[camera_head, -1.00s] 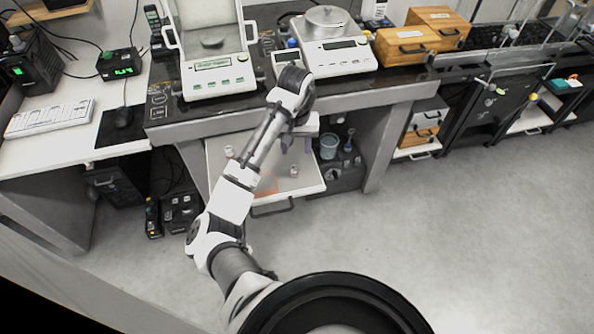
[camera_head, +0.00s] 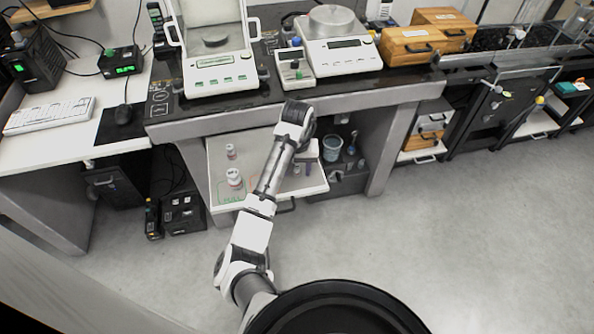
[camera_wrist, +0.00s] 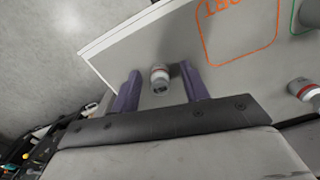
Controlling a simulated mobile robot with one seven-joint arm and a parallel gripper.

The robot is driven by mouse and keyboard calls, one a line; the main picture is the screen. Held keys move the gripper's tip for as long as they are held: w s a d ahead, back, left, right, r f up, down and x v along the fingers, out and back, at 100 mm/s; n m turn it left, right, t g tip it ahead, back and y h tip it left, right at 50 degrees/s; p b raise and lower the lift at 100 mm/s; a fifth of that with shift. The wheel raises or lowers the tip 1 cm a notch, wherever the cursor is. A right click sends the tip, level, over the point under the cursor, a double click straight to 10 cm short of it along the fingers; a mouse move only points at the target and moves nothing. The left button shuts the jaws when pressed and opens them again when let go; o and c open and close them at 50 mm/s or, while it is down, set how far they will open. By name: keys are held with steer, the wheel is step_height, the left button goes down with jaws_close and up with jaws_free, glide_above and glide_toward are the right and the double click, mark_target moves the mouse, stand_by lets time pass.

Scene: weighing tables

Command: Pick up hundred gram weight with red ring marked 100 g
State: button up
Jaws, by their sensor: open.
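A small pale weight with a red ring (camera_wrist: 160,78) stands on the pull-out shelf, between the two purple fingers of my gripper (camera_wrist: 162,88) in the wrist view. There is a gap on both sides, so the fingers do not touch it. Its marking is too small to read. In the head view my gripper (camera_head: 303,166) is low over the right part of the shelf (camera_head: 222,200), and the arm hides much of that spot. A second red-ringed weight (camera_wrist: 303,90) shows at the right edge of the wrist view.
Two more white, red-banded pieces, one farther back (camera_head: 231,152) and one nearer the front (camera_head: 234,178), stand on the shelf's left. The dark bench top (camera_head: 385,88) with balances overhangs the shelf. A blue-grey cup (camera_head: 332,147) is right of it. The floor in front is clear.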

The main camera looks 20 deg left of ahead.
jaws_close()
